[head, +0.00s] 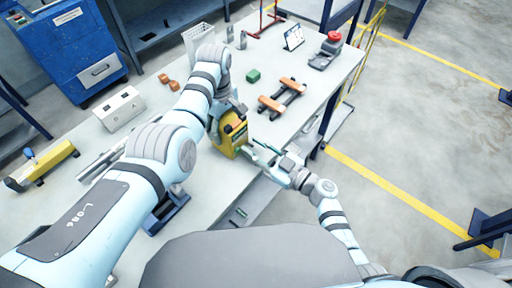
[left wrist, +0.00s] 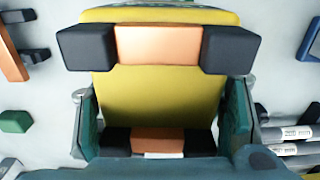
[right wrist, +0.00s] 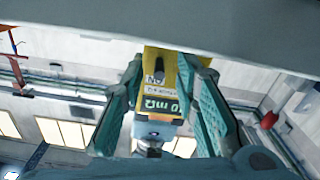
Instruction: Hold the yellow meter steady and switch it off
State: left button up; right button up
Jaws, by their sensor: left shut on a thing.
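The yellow meter (head: 236,140) stands near the front edge of the table. My left gripper (head: 228,116) is shut on it from above; the left wrist view shows the fingers at both sides of the yellow body (left wrist: 155,95) with its black and orange grip. My right gripper (head: 256,151) is low in front of the meter, at the table edge. In the right wrist view its fingers are spread, with the meter's face (right wrist: 154,58) between them in the picture. The face shows a dark knob (right wrist: 160,72) and a green display (right wrist: 161,105). Contact there cannot be told.
On the table (head: 205,200) are a green block (head: 253,76), an orange-and-black handle piece (head: 283,97), a red-topped device (head: 328,52), a white box (head: 118,108) and a yellow tool (head: 42,165). A blue cabinet (head: 72,50) stands behind left. The floor at right is mostly clear.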

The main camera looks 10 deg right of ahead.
jog(key=shift+c, duration=0.6)
grip_shut()
jog(key=shift+s+a+f+y, duration=0.1)
jog(key=shift+f+y, duration=0.2)
jog(key=shift+y, duration=0.1)
jog(key=shift+t, duration=0.5)
jog(key=shift+o, duration=0.6)
grip_release()
